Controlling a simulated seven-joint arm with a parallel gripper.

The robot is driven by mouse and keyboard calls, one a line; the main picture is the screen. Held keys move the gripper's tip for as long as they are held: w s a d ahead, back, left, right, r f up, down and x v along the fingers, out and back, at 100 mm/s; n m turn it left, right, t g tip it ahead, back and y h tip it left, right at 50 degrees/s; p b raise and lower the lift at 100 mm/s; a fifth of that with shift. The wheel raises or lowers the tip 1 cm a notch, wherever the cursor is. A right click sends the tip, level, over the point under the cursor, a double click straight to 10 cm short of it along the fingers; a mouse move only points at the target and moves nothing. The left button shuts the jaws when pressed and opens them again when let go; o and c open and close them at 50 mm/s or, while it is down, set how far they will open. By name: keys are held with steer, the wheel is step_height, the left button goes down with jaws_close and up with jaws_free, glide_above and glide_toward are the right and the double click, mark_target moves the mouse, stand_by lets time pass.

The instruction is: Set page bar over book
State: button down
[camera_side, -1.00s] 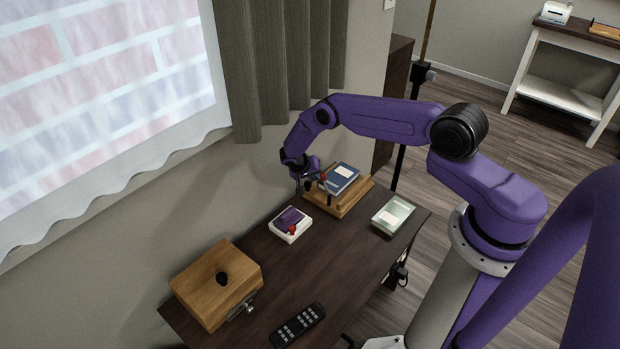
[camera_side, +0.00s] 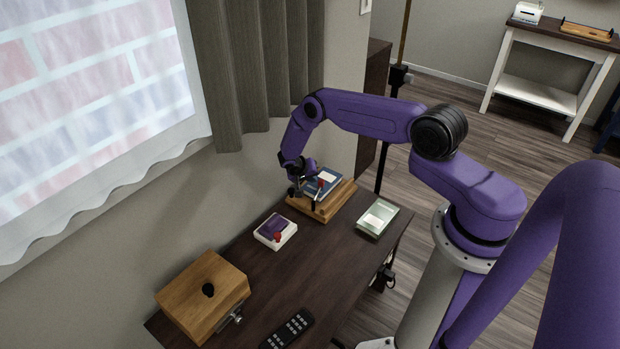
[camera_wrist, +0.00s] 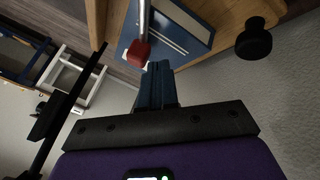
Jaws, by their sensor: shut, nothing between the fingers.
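The blue book (camera_side: 329,176) with a pale label lies on a wooden stand (camera_side: 338,203) at the back of the dark table. In the wrist view, the book (camera_wrist: 185,28) shows beside a thin metal page bar (camera_wrist: 143,18) with a red tip (camera_wrist: 137,52). In the side view, the red tip (camera_side: 321,184) appears in front of the book. Whether the bar touches the book cannot be told. My gripper (camera_side: 300,190) is at the stand's left side, shut and empty. In the wrist view, its closed fingers (camera_wrist: 155,72) are close to the red tip.
A black knob (camera_wrist: 254,40) is on the stand. A white-and-purple item (camera_side: 275,231) with a red knob, a pale green box (camera_side: 377,218), a wooden box (camera_side: 202,297) and a remote (camera_side: 287,330) lie on the table. The wall and curtain (camera_side: 255,75) are close behind my gripper.

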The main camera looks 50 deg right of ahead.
steer(key=shift+a, duration=0.15)
steer(key=shift+s+a, duration=0.2)
steer(key=shift+a, duration=0.5)
steer(key=v, duration=1.7)
steer(key=shift+r, duration=0.15)
steer(key=shift+a, duration=0.1)
